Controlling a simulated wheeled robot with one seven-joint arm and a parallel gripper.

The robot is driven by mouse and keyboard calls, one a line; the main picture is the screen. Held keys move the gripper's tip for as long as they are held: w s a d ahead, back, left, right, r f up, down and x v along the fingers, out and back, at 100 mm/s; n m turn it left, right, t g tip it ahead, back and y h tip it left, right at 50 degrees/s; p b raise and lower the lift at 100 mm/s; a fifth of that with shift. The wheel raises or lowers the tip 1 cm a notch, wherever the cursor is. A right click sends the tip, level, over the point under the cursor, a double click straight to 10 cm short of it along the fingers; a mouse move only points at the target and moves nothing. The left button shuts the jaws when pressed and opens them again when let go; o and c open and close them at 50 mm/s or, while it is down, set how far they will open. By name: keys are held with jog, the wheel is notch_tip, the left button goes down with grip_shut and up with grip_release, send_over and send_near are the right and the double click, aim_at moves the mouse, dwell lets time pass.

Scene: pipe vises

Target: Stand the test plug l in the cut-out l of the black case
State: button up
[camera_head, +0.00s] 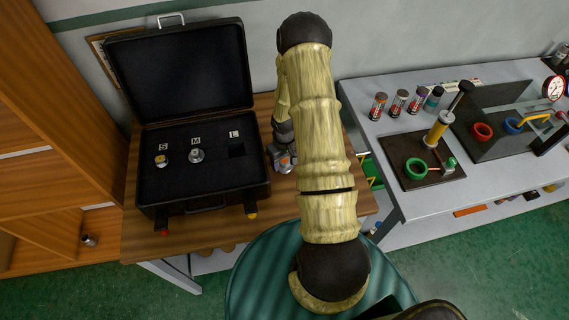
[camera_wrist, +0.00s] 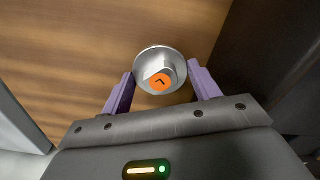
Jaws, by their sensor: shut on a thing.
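Test plug l (camera_wrist: 150,58) is a silver round piece with an orange disc marked L. It sits between the purple fingers of my gripper (camera_wrist: 160,70), which is shut on it. In the head view my gripper (camera_head: 281,155) is at the right side of the open black case (camera_head: 152,198), over the wooden table. I cannot tell whether the plug touches the table. Cut-out l (camera_head: 236,150) is an empty dark square under the L label, to the left of my gripper.
The S plug (camera_head: 161,161) and M plug (camera_head: 196,156) stand in the case's other places. The case lid (camera_head: 185,70) is open at the back. A grey bench (camera_head: 400,205) with tools and several small canisters stands to the right. A wooden shelf (camera_head: 50,110) is at left.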

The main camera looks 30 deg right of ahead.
aim_at(284, 161)
jog(key=shift+r, duration=0.15)
notch_tip(284, 161, up, 10)
jog(key=b, duration=0.2)
dwell(0.4)
